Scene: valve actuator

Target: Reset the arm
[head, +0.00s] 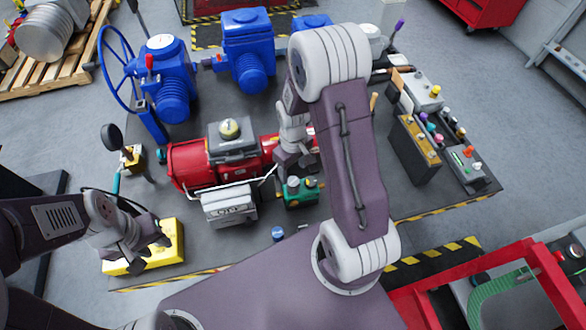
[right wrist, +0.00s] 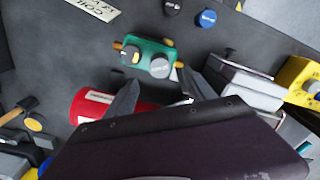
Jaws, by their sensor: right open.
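The red valve actuator (head: 192,165) lies across the middle of the dark table, with a grey box and yellow-topped knob (head: 229,130) on it. Its red end (right wrist: 90,105) shows in the right wrist view, partly hidden by my gripper. My right gripper (head: 296,170) is above the actuator's right part, beside a small green box (head: 301,196) with two knobs. In the right wrist view my right gripper (right wrist: 160,98) has its fingers apart with nothing between them; the green box (right wrist: 149,60) lies beyond the tips. My left gripper (head: 145,250) is over a yellow box (head: 163,255); its jaw gap is unclear.
Blue valve units (head: 247,55) and a blue handwheel (head: 118,68) stand at the back. A grey box (head: 229,206) sits in front of the actuator. Control boxes (head: 415,145) stand at the right. A red cart frame (head: 480,290) is at lower right. My right arm hides some of the table.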

